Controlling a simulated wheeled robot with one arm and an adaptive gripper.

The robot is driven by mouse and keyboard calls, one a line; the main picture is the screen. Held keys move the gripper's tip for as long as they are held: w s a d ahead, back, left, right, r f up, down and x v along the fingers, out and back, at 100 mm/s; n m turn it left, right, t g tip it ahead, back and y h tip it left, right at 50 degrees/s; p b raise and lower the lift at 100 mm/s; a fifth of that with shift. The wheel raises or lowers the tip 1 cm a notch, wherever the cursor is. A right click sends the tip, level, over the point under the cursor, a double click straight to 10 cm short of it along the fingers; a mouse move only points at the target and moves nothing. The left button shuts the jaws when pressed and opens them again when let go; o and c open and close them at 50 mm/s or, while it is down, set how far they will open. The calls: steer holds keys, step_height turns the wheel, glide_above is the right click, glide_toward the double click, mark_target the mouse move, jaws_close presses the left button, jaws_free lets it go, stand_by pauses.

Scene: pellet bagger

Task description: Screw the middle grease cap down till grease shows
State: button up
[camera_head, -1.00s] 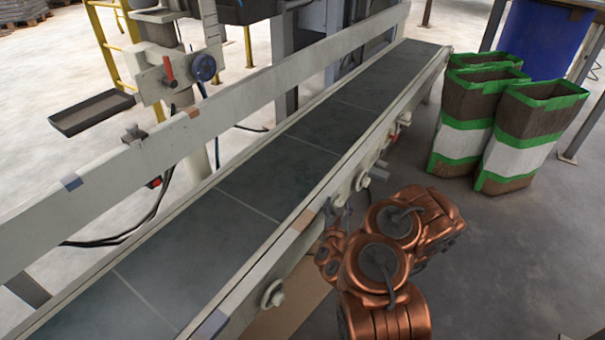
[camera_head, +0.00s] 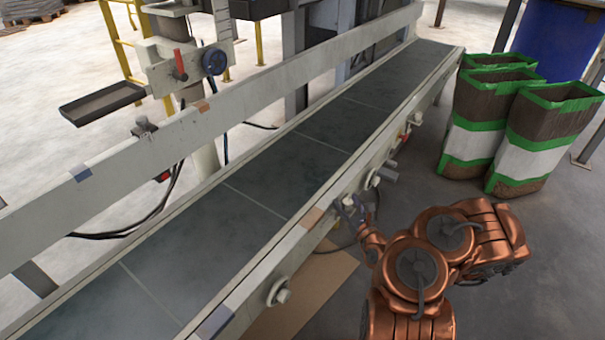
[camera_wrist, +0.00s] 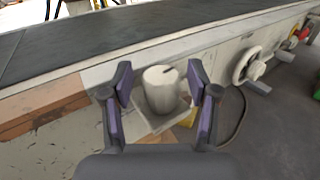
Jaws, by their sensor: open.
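A pale, round cap (camera_wrist: 160,88) with a dark line on its top sits on a squarish plate (camera_wrist: 163,122) at the conveyor's side in the wrist view. My gripper (camera_wrist: 160,92) is open, with one purple-padded finger on each side of the cap. Gaps show between pads and cap. In the head view my gripper (camera_head: 357,207) is at the conveyor's near side rail and I cannot make out the cap there. A small yellow patch (camera_wrist: 187,119) shows beside the plate; I cannot tell what it is.
The conveyor belt (camera_head: 235,235) runs behind the near rail. A pale handwheel (camera_wrist: 249,67) and a red part (camera_wrist: 290,42) are farther along it. A round fitting (camera_head: 280,291) is on the rail nearer the camera. Green-and-brown bags (camera_head: 545,135) stand at right on open floor.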

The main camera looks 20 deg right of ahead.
steer(key=shift+d+f+n+y+b, duration=0.1)
steer(key=shift+n+y+b, duration=0.75)
steer(key=shift+y, duration=0.25)
steer(key=shift+d+f+n+y+b, duration=0.1)
steer(key=shift+n+y+b, duration=0.7)
steer(key=shift+y, duration=0.3)
steer(key=shift+a+r+n+g+y+b, duration=0.1)
steer(key=shift+n+g+y+b, duration=0.1)
steer(key=shift+n+g+y, duration=0.4)
steer(key=shift+n+g+y+b, duration=0.15)
steer(key=shift+n+y, duration=0.2)
steer(key=shift+y, duration=0.55)
steer(key=shift+n+g+y+b, duration=0.2)
steer(key=shift+n+g+y, duration=0.75)
steer(key=shift+y, duration=0.4)
steer(key=shift+n+g+y+b, duration=0.15)
steer(key=shift+n+g+y, duration=0.55)
steer(key=shift+n+y, duration=0.5)
steer(key=shift+s+d+r+y, duration=0.15)
steer(key=shift+s+d+y, duration=0.1)
steer(key=shift+y, duration=0.1)
steer(key=p+v, duration=0.2)
steer(key=v, duration=0.5)
steer(key=a+r+n+g+y+p, duration=0.3)
steer(key=a+r+n+g+p, duration=0.6)
steer(key=a+r, duration=1.4)
steer(key=shift+a+r+n+g+p, duration=0.35)
steer(key=shift+r+n+g, duration=0.35)
steer(key=shift+r+n, duration=0.45)
steer(key=shift+d, duration=0.1)
